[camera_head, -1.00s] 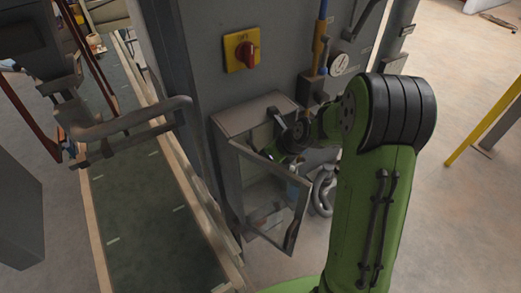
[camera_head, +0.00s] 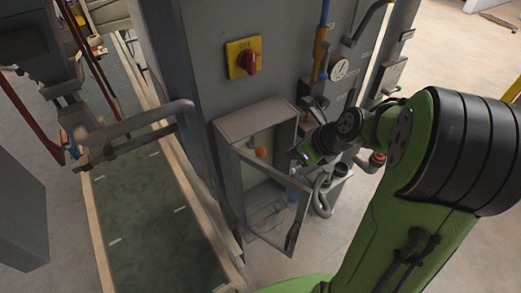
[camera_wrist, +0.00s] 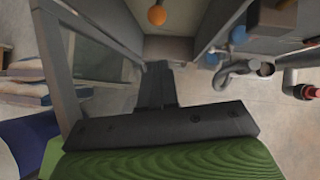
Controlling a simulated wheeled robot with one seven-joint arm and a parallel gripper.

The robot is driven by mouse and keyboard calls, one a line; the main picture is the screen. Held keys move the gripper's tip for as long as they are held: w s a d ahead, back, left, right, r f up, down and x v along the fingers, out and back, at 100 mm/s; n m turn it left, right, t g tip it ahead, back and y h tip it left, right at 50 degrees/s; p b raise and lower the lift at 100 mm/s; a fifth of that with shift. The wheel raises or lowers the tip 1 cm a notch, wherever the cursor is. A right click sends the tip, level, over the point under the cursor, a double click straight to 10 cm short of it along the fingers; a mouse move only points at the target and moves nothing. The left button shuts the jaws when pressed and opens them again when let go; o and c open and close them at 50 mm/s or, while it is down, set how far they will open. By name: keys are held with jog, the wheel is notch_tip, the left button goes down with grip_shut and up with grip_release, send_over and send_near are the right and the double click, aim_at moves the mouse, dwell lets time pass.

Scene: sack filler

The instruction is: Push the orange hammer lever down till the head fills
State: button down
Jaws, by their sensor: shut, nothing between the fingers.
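An orange ball-shaped knob (camera_head: 260,152), which looks like the end of the hammer lever, shows inside the open grey cabinet (camera_head: 250,119). The knob is also at the top of the wrist view (camera_wrist: 157,15), beyond my fingertips. The rest of the lever is hard to make out. My gripper (camera_wrist: 157,70) is shut and empty, apart from the knob. In the head view my arm's end is to the right of the cabinet opening, and the fingers are hard to make out there. The filling head is not clearly identifiable.
The cabinet's framed door (camera_head: 290,222) hangs open in front, close to my gripper. A bent grey pipe (camera_wrist: 237,72) and a red-capped fitting (camera_head: 377,158) are to the right. A red rotary switch (camera_head: 249,62) is above the cabinet. A conveyor (camera_head: 150,215) runs along the left.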

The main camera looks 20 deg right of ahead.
jog(key=v, duration=0.5)
jog(key=shift+s+d+r+p, duration=0.1)
jog(key=shift+s+r+p, duration=0.05)
jog(key=shift+p, duration=0.2)
dwell(0.7)
jog(key=s+a+r+n, duration=0.1)
jog(key=s+a+n, duration=0.1)
jog(key=n, duration=0.3)
jog(key=s+a+r+n+h, duration=0.1)
jog(key=s+a+n, duration=0.1)
jog(key=n, duration=0.3)
jog(key=s+a+r+n+h, duration=0.1)
jog(key=s+a+n, duration=0.1)
jog(key=n, duration=0.3)
jog(key=shift+s+a+r+g, duration=0.1)
jog(key=shift+s+a+g, duration=0.1)
jog(key=shift+s, duration=0.25)
jog(key=shift+s+a+r+g, duration=0.1)
jog(key=shift+s+a+g, duration=0.1)
jog(key=shift+s, duration=0.25)
jog(key=s+f+n+h+b, duration=0.2)
jog(key=s+n, duration=0.7)
jog(key=n, duration=0.5)
jog(key=shift+a+f+n+b, duration=0.15)
jog(key=shift+f+n+b, duration=0.2)
jog(key=shift+b, duration=0.4)
